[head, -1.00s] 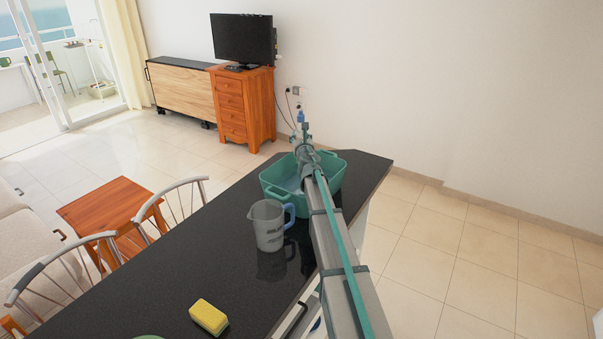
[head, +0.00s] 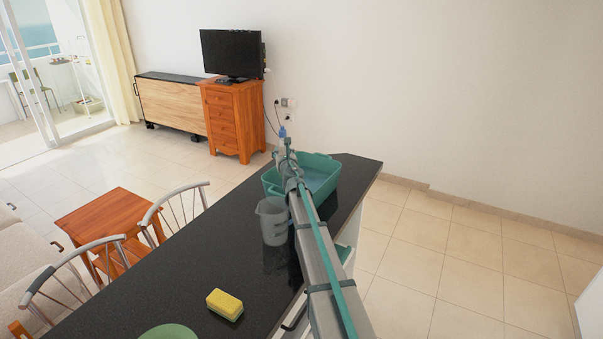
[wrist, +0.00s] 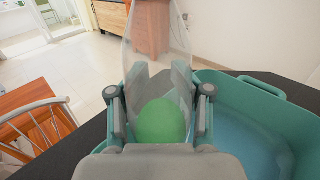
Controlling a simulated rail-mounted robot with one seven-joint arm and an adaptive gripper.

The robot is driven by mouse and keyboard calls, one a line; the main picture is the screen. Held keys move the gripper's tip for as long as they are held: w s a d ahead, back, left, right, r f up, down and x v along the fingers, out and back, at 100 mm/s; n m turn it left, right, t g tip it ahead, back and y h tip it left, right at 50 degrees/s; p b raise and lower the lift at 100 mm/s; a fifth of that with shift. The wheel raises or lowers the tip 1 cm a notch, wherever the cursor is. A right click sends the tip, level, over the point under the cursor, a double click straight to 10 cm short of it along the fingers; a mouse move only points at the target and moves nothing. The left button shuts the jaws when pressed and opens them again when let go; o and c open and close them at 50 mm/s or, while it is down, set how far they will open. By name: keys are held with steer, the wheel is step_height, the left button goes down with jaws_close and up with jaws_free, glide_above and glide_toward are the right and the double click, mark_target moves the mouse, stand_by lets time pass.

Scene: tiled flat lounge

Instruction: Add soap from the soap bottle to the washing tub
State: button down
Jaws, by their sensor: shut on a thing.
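My gripper (head: 286,163) is shut on the soap bottle (wrist: 157,45), a clear bottle with green soap low inside it. The bottle's blue cap (head: 283,130) shows above my gripper in the head view. The bottle looks about upright. The washing tub (head: 322,178) is a green basin with bluish water, on the far end of the black counter. My gripper is at the tub's left side in the head view, and my arm hides part of the tub. In the wrist view the tub (wrist: 245,85) lies to the right of the bottle.
A grey measuring jug (head: 272,222) stands just in front of the tub, close left of my arm. A yellow sponge (head: 225,304) and a green plate (head: 168,332) lie nearer on the black counter (head: 190,265). Chairs (head: 175,212) line its left side. The right-hand floor is clear.

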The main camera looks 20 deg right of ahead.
mark_target(281, 144)
steer(key=shift+f, duration=0.15)
steer(key=shift+a+f+m+b, duration=0.1)
steer(key=shift+f+m+b, duration=0.45)
steer(key=shift+m, duration=0.45)
step_height(281, 144, up, 4)
steer(key=m+p, duration=0.1)
steer(key=p, duration=0.3)
steer(key=shift+m, duration=0.4)
steer(key=shift+w+a+r+m+p, duration=0.15)
steer(key=shift+m+p, duration=0.1)
steer(key=shift+m, duration=0.25)
steer(key=shift+s+d+r+m+p, duration=0.15)
steer(key=shift+m+p, duration=0.1)
steer(key=shift+m, duration=0.25)
steer(key=shift+w+f+m, duration=0.1)
steer(key=shift+f+m, duration=0.3)
steer(key=shift+m, duration=0.6)
steer(key=shift+w+a+f+m+b, duration=0.15)
steer(key=shift+a+m+b, duration=0.65)
steer(key=shift+m, duration=0.6)
steer(key=shift+a, duration=0.15)
steer(key=shift+a+f+m+b, duration=0.4)
steer(key=shift+f+m+b, duration=0.35)
steer(key=shift+m+b, duration=0.35)
steer(key=shift+w+a+m, duration=0.15)
steer(key=shift+a+m, duration=0.15)
steer(key=shift+m, duration=0.6)
